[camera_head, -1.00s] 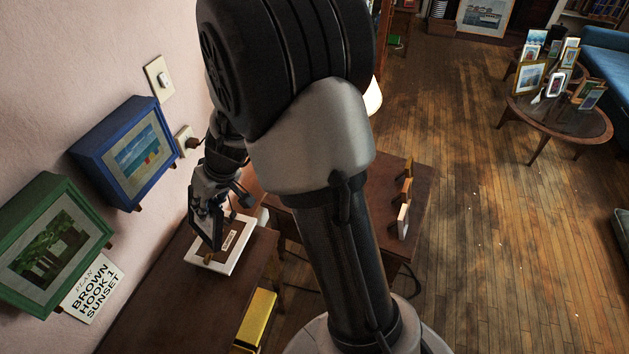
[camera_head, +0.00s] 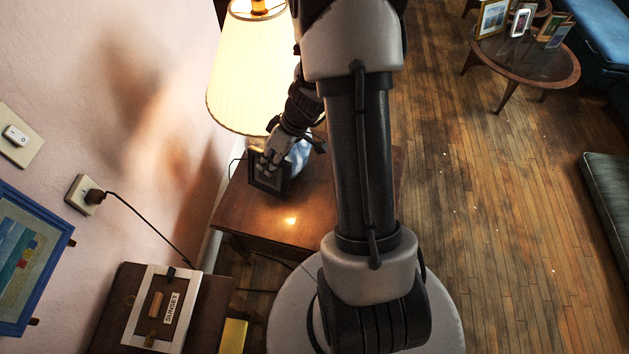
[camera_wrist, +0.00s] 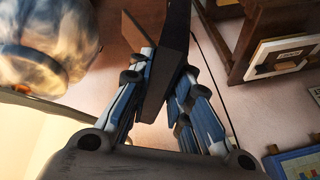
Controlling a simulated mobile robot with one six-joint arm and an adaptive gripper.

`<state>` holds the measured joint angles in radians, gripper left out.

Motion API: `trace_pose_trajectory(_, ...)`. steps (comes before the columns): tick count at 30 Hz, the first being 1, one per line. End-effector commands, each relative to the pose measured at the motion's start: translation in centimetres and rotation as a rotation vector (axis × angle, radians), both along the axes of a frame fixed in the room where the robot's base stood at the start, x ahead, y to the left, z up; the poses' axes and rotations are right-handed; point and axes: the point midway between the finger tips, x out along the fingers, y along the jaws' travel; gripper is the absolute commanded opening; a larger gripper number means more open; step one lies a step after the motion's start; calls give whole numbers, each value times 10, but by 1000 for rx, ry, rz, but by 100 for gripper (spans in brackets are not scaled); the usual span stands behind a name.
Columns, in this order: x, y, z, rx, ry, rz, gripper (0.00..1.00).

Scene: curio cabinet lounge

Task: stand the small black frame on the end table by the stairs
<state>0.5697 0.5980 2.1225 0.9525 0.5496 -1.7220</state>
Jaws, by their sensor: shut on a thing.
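The small black frame (camera_head: 268,184) is upright, with a slight tilt, over the wooden end table (camera_head: 240,212). I cannot tell whether its lower edge touches the tabletop. My gripper (camera_head: 273,160) is shut on the upper part of the frame. In the wrist view my gripper (camera_wrist: 164,72) has its fingers on both sides of the frame (camera_wrist: 167,62), which shows edge-on as a dark slab.
A lit lamp (camera_head: 248,75) with a blue-and-white base (camera_head: 299,154) stands on the end table, close to my gripper. The tabletop's front left is clear.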

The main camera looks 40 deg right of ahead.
Motion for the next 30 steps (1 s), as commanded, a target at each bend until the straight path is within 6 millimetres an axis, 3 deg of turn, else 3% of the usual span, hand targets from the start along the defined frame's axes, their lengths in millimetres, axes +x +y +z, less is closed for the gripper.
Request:
trace_pose_trajectory(1,-21,-19,-19,0,5,24,0)
trace_pose_trajectory(3,-47,-37,-37,-9,0,81,0)
trace_pose_trajectory(6,-78,-54,-57,-20,-8,151,0)
trace_pose_trajectory(10,-104,-65,-73,-33,-17,212,0)
trace_pose_trajectory(16,-115,-68,-102,-36,-19,241,0)
trace_pose_trajectory(24,-115,-67,-176,-37,-18,241,0)
trace_pose_trajectory(30,-114,-68,-220,-39,-20,242,0)
